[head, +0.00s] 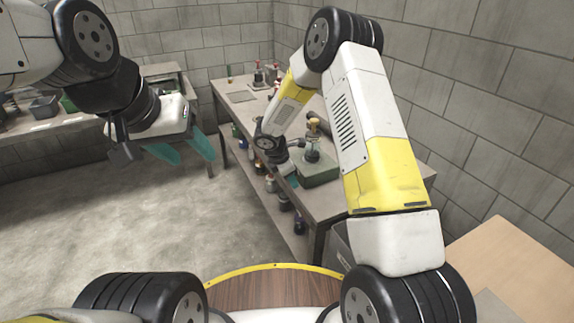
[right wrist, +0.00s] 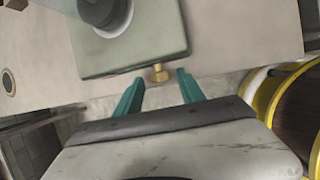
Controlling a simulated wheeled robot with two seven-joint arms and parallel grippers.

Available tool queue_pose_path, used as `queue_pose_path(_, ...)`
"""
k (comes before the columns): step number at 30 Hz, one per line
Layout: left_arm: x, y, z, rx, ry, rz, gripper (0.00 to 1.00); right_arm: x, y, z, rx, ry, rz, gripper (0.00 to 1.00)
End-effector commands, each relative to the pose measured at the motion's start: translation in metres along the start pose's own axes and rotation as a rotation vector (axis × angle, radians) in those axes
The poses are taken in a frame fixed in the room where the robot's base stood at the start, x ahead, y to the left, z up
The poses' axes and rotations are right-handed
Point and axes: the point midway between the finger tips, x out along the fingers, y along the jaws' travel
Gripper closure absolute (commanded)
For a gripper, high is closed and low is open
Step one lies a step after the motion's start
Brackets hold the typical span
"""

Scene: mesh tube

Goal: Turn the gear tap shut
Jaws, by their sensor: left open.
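A small brass tap (right wrist: 159,74) sticks out from the near edge of a green base (right wrist: 135,50) in the right wrist view. In the head view the green base (head: 322,171) sits on the workbench, with a clear glass part and a brass-coloured top (head: 313,124) above it. My right gripper (right wrist: 158,78) is open. Its teal fingertips stand on either side of the tap, with gaps on both sides. In the head view my right arm hides most of that gripper and the tap. My left gripper (head: 184,149) is open and empty, in the air at the left.
The workbench (head: 240,96) runs along the wall, with red-topped items (head: 258,73) at its far end and several jars (head: 270,183) on its lower shelf. Another bench (head: 60,125) stands at the left. The floor (head: 130,220) between them is clear.

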Motion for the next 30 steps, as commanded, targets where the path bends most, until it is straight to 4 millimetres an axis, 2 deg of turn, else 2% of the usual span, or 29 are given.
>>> queue_pose_path(8,0.000,0.000,0.000,0.000,0.000,0.000,0.48,-0.006,0.000,-0.001,-0.001,0.001,0.000,0.54)
queue_pose_path(18,0.000,0.000,0.000,0.000,0.000,0.000,0.48,-0.061,0.001,0.000,0.000,0.000,0.001,0.54)
queue_pose_path(21,0.000,0.000,0.000,0.000,0.000,0.000,0.48,-0.072,0.001,0.000,-0.001,0.000,0.002,0.54)
queue_pose_path(30,0.000,0.000,0.000,0.000,0.000,0.000,0.48,-0.078,0.000,0.000,-0.001,0.000,-0.001,0.54)
